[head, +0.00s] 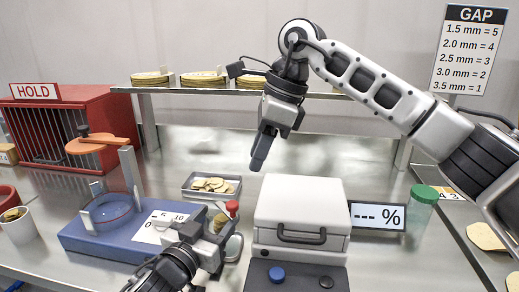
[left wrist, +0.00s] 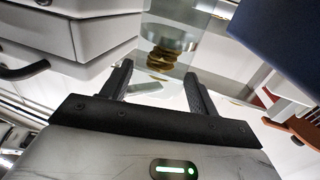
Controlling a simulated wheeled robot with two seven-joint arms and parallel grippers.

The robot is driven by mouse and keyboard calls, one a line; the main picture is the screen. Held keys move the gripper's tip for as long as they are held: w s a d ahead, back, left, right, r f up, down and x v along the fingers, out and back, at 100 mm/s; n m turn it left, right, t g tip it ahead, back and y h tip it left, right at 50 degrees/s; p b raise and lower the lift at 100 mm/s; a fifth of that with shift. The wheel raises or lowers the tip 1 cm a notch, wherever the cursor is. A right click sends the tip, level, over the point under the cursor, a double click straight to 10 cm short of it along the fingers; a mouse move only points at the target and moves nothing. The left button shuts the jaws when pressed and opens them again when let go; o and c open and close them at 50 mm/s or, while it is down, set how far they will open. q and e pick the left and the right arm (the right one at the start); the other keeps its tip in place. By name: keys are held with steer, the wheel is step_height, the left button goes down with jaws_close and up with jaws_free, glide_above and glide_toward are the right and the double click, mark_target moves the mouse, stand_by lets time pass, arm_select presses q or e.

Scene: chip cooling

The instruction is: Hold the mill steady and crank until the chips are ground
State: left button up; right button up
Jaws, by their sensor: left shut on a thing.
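The mill (head: 222,224) stands on the steel table near the middle, mostly hidden behind my left gripper; a red knob (head: 232,207) shows at its top. In the left wrist view, a clear vessel with brown chips (left wrist: 168,58) stands beyond the fingertips. My left gripper (head: 214,236) is shut on the mill, with its fingers on either side of it. My right gripper (head: 258,160) hangs pointing down above the table, behind the white box and apart from the mill. It is seen side-on, so its finger gap is hidden, and nothing shows in it.
A white lidded box (head: 299,205) stands right of the mill, with a "--- %" display (head: 378,215) and a green-capped jar (head: 421,212) beyond. A chip tray (head: 212,194) lies behind the mill. A blue-based device (head: 85,240) stands left, before a red cage (head: 75,125).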

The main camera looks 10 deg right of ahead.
mark_target(232, 203)
steer(key=shift+o, duration=1.3)
steer(key=shift+r, duration=0.1)
steer(key=shift+m+t, duration=0.3)
steer(key=shift+m, duration=0.3)
steer(key=x, duration=0.3)
steer(key=s+x, duration=0.1)
steer(key=x, duration=0.2)
steer(key=a+x, duration=0.1)
steer(key=x, duration=0.3)
steer(key=shift+s+a, duration=0.1)
steer(key=shift+s, duration=0.2)
jaws_close()
